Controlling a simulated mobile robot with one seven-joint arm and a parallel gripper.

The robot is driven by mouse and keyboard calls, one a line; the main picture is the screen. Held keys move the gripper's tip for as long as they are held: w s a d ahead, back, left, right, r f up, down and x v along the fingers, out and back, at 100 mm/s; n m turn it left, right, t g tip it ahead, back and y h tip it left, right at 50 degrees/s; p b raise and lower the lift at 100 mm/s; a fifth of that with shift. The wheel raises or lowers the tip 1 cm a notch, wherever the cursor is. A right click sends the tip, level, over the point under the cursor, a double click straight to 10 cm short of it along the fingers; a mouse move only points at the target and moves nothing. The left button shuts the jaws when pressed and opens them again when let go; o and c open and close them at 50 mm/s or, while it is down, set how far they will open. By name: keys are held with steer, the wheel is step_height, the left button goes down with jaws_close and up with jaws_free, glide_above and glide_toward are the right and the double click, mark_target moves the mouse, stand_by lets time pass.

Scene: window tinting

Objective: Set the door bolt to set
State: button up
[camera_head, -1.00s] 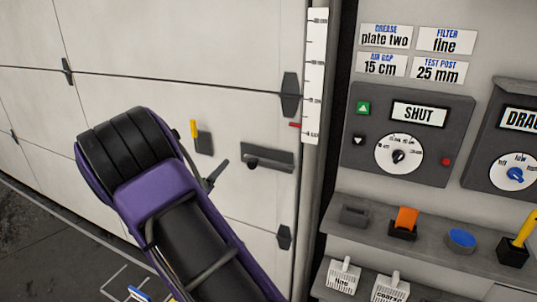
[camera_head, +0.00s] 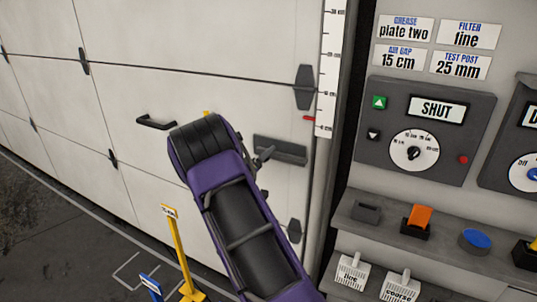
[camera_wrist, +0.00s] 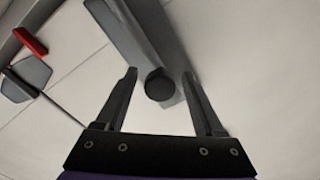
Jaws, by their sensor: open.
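The door bolt (camera_head: 292,152) is a dark grey plate on the white door panel, near the door's right edge. In the head view its left part is hidden behind my gripper (camera_head: 265,154). In the wrist view the plate (camera_wrist: 125,22) runs toward the upper left, and a round black knob (camera_wrist: 158,87) shows at its near end. My gripper (camera_wrist: 158,76) is open, with one finger on each side of the knob. Gaps show between the knob and both fingers. I cannot tell how deep the fingers reach.
A hinge (camera_head: 304,88) and a red marker (camera_head: 308,118) sit by the door's right edge. A dark handle (camera_head: 155,122) is to the left. A yellow post (camera_head: 178,245) stands on the floor. A SHUT control panel (camera_head: 425,125) and shelf (camera_head: 350,207) are at the right.

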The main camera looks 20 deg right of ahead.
steer(key=shift+x, duration=1.4)
jaws_close()
stand_by(0.4)
